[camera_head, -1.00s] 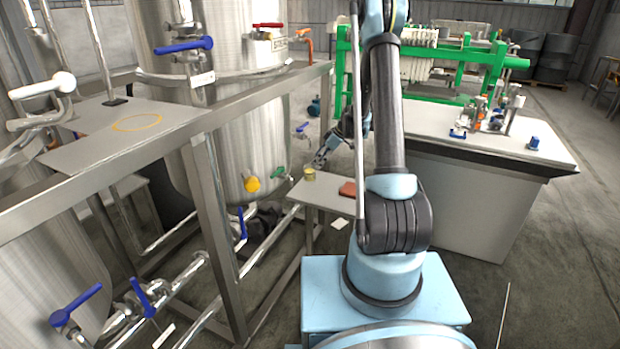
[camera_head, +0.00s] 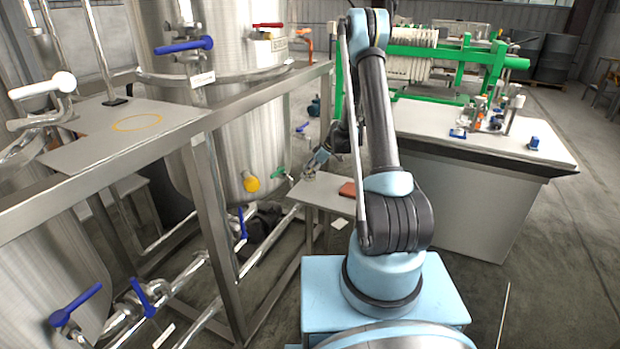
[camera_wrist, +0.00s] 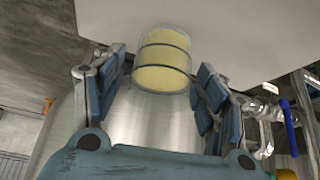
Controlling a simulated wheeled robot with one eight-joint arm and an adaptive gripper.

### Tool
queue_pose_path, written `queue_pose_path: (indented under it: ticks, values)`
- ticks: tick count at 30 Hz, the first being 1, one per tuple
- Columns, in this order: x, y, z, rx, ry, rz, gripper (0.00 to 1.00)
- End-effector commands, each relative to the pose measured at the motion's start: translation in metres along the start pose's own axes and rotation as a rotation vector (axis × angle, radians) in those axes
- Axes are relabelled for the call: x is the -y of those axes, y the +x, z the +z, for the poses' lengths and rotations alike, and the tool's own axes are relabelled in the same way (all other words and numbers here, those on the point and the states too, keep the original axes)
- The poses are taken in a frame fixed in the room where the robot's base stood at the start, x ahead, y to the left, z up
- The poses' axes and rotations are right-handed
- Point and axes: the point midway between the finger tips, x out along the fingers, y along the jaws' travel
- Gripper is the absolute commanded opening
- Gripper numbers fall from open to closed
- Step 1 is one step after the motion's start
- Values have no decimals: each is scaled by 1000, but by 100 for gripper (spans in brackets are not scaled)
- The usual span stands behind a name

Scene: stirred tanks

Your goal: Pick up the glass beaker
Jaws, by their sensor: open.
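The glass beaker (camera_wrist: 163,62) holds something yellow, and two dark lines run around it. It stands on a small pale shelf (camera_wrist: 240,35). In the wrist view my gripper (camera_wrist: 161,66) is open, with one finger on each side of the beaker. A narrow gap shows at the left finger; the right finger is very near the glass, and I cannot tell whether it touches. In the head view my gripper (camera_head: 311,168) is at the shelf's left end and mostly hides the beaker.
A reddish-brown object (camera_head: 347,189) lies on the shelf to the right. A steel frame (camera_head: 215,215) stands nearer me.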

Motion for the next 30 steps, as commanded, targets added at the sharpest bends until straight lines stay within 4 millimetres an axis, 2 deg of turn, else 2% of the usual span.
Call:
queue_pose_path:
  ticks: [4, 11, 13, 14, 23, 30]
  values:
    - [0, 0, 0, 0, 0, 0, 66]
    - [0, 0, 0, 0, 0, 0, 14]
    - [0, 0, 0, 0, 0, 0, 14]
    - [0, 0, 0, 0, 0, 0, 10]
    - [0, -4, 0, 0, 1, 0, 10]
    - [1, -27, -13, 0, 0, 0, 10]
